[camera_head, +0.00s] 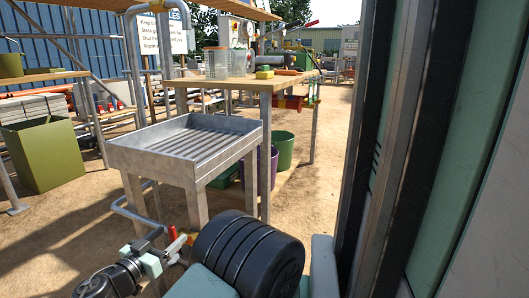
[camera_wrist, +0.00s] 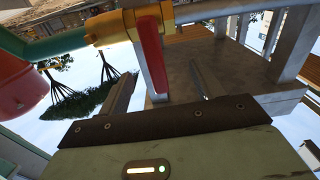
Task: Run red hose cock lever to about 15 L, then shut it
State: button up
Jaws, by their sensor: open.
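In the wrist view a red lever (camera_wrist: 152,52) hangs from a yellow brass cock (camera_wrist: 126,24) on a green pipe (camera_wrist: 58,44). My gripper (camera_wrist: 162,88) is open, with one finger on each side of the lever's lower end in the picture. I cannot tell whether either finger touches the lever. In the head view my gripper (camera_head: 160,257) is low in front, beside a small red lever (camera_head: 175,247); the cock's body is mostly hidden there. No litre reading is legible.
A galvanised trough (camera_head: 185,170) stands just beyond my gripper, with a bent grey pipe (camera_head: 130,210) at its near side. A wooden bench (camera_head: 250,84) with clear jugs (camera_head: 216,62) is behind it.

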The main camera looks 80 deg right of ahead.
jog(key=b+v, duration=0.1)
jog(key=v, duration=0.6)
jog(key=shift+b, duration=0.3)
jog(key=p+v, duration=0.3)
jog(key=v, duration=1.4)
jog(key=shift+w+a, duration=0.2)
